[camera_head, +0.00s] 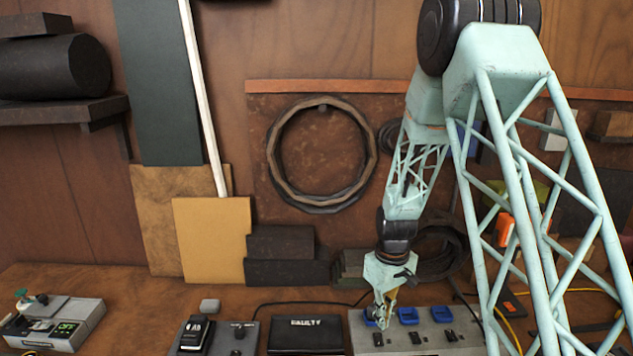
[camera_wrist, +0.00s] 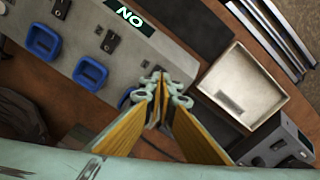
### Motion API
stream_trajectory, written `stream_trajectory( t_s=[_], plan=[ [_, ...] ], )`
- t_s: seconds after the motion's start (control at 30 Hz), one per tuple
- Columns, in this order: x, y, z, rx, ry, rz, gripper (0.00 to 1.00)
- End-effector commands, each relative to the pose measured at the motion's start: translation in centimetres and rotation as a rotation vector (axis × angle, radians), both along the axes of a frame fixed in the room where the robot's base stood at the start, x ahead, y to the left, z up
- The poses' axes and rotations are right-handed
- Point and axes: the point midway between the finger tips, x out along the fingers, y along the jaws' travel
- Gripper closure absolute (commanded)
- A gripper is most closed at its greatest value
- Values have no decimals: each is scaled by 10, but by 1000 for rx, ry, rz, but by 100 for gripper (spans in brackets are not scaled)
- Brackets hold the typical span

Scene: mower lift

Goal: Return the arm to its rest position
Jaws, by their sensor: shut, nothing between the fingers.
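My arm is pale green lattice with black joints, folded up and over on the right of the head view. My gripper (camera_head: 382,322) points down at a grey panel (camera_head: 460,341) with blue holders. It also shows in the wrist view (camera_wrist: 162,80), its yellow-sided fingers brought together at the tips with nothing between them. In the wrist view the panel (camera_wrist: 68,32) has blue holders, small black switches and a display (camera_wrist: 130,18) reading "NO". One blue holder is partly hidden behind the fingertips. I cannot tell the exact gap between fingertips and panel.
A black box (camera_head: 306,335) marked "FAULTY" and a grey control box (camera_head: 238,338) stand left of the panel. A small device (camera_head: 55,325) sits far left. An empty pale tray (camera_wrist: 241,84) lies beside the panel. Cables run near the gripper.

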Motion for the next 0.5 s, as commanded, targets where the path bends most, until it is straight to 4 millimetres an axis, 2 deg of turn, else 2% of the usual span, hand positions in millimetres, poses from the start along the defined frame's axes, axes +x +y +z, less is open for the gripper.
stream_trajectory(
  t_s=[0.5],
  plan=[
    [-25,0,74,1,-44,-62,100]
  ],
)
